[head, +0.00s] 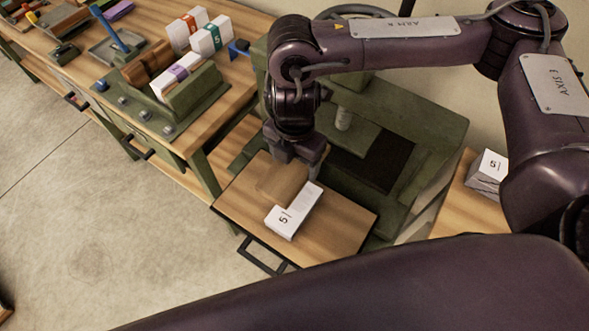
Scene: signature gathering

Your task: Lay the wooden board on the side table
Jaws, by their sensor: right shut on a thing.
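The wooden board (278,186) is a small tan piece at the side table's (345,222) back left part, below my right gripper (300,166). The gripper points down and is shut on the board; its fingertips are partly hidden. A white stack marked 5 (289,218) lies on the table right beside the board. Whether the board touches the tabletop is hard to tell from this angle. My left gripper is out of view.
A green press-like machine (430,135) stands behind the side table. Another white stack (488,170) sits on a wooden surface at the right. The side table's front right is bare.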

